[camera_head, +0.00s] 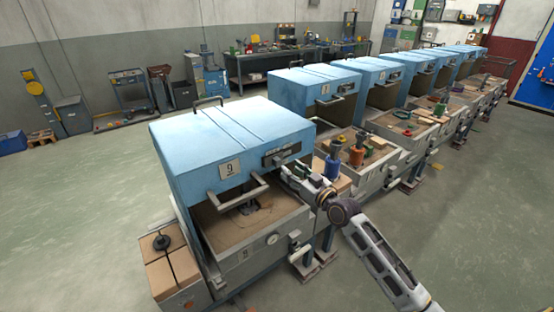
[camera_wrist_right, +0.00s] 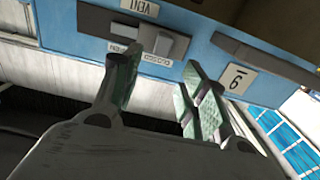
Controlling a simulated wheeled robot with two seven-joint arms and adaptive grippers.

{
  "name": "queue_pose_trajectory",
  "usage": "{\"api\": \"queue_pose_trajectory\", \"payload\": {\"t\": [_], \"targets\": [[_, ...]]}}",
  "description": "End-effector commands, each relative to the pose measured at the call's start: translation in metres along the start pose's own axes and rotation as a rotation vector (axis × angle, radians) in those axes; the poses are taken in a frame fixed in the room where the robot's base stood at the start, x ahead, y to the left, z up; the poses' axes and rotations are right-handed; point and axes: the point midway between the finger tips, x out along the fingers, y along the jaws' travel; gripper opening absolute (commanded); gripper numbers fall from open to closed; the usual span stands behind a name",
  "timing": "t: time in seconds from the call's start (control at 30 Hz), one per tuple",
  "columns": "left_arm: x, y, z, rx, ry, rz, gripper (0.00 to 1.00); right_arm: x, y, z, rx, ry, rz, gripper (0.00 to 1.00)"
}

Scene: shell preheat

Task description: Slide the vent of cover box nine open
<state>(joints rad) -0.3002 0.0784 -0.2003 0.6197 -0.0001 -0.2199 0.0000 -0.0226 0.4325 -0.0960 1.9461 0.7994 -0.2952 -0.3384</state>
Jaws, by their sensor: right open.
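Cover box nine (camera_head: 225,140) is the nearest blue box, with a white number plate "9" on its front; the plate (camera_wrist_right: 236,79) appears upside down in the right wrist view. Its vent (camera_head: 281,153) is a dark slotted plate at the right of the front face. In the right wrist view, the vent's grey slide block (camera_wrist_right: 163,45) stands out from the plate, beside small labels that appear inverted. My right gripper (camera_head: 300,175) is just in front of and below the vent. In the wrist view its fingers (camera_wrist_right: 158,65) are apart and empty, pointing at the vent. My left gripper is not seen.
A handle (camera_head: 243,193) juts from the front of box nine, left of my right gripper. An open sand-coloured tray (camera_head: 235,225) lies beneath the box. More blue boxes (camera_head: 320,85) line up toward the back right. Open floor lies at the left and front right.

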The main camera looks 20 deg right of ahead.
Motion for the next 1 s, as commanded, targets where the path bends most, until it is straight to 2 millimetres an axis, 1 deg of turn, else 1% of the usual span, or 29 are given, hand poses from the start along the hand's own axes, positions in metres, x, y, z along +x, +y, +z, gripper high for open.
{"api": "queue_pose_trajectory", "payload": {"t": [1.0], "targets": [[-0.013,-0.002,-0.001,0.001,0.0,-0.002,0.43,0.082,0.0,-0.001,0.0,0.001,0.0,0.43]]}}
